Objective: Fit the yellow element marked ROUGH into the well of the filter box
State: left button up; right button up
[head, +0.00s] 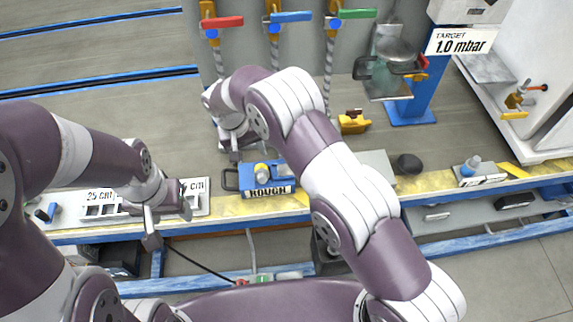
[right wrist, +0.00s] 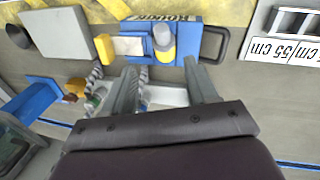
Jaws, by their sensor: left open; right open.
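The blue filter box (head: 284,171) stands on the bench with the label ROUGH (head: 268,191) on its front and a dark handle (head: 229,180) on its left side. A grey cylinder with a yellow part (head: 260,168) is on top. In the right wrist view, the box (right wrist: 186,47) also shows a pale rectangular area (right wrist: 130,46) and a small yellow block (right wrist: 105,48) at its edge. I cannot tell which yellow piece is the element. My right gripper (right wrist: 163,85) is open and empty, behind the box. My left gripper (head: 168,222) is open at the bench's front edge.
A white rack marked 25 cm and 55 cm (head: 130,205) lies left of the box. A grey block (head: 378,163) and a black puck (head: 408,164) are to its right. Three coloured valve levers (head: 290,17) and a blue stand (head: 410,95) stand behind.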

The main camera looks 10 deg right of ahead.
aim_at(261, 176)
jog(key=x, duration=0.7)
jog(key=s+x, duration=0.1)
jog(key=x, duration=0.3)
jog(key=shift+a+f, duration=0.15)
jog(key=shift+f, duration=0.45)
grip_shut()
